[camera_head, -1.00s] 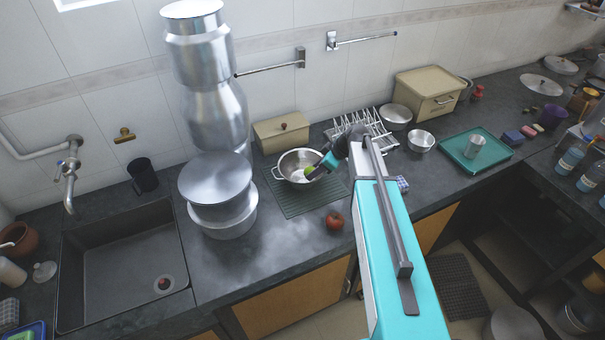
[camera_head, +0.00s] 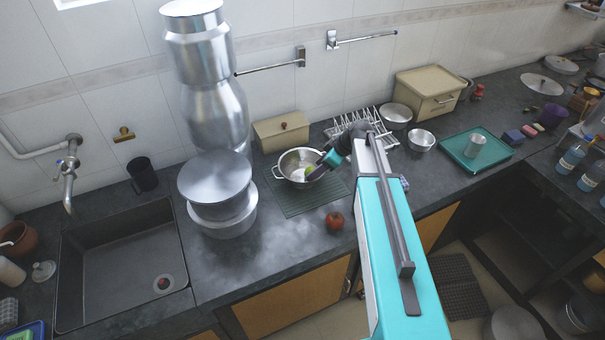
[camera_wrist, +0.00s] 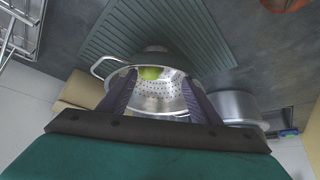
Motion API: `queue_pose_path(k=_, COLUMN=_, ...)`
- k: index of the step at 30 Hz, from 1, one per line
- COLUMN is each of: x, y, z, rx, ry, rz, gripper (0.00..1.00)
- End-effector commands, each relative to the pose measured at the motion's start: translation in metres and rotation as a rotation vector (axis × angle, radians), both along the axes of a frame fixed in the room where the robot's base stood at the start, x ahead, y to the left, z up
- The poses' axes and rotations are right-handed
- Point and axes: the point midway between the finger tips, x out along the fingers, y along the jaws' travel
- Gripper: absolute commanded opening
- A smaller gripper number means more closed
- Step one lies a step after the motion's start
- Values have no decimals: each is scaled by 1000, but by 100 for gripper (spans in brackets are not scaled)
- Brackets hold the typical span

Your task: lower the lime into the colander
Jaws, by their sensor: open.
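The lime (camera_wrist: 151,73) is inside the steel colander (camera_wrist: 158,97), near the rim at the far side in the wrist view. In the head view a small bit of green shows in the colander (camera_head: 284,171) beside my gripper (camera_head: 319,170). The colander stands upright on a green ribbed mat (camera_head: 298,201). In the wrist view my gripper (camera_wrist: 158,97) has its two fingers spread apart, reaching over the colander, with the lime beyond the fingertips. I cannot tell whether the fingers touch the colander.
A red tomato (camera_head: 335,220) lies in front of the mat. A beige box (camera_head: 281,132) stands behind the colander, a white dish rack (camera_head: 352,121) to the right. Stacked steel pots (camera_head: 222,215) stand to the left. The counter in front of the mat is mostly clear.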

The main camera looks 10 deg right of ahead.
Motion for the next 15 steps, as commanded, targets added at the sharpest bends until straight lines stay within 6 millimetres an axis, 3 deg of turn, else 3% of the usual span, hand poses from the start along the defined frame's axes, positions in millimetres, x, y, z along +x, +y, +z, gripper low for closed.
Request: queue_pose_path(k=15, x=-19, y=-26, z=49, rx=-1, ry=-3, rz=1, gripper=58)
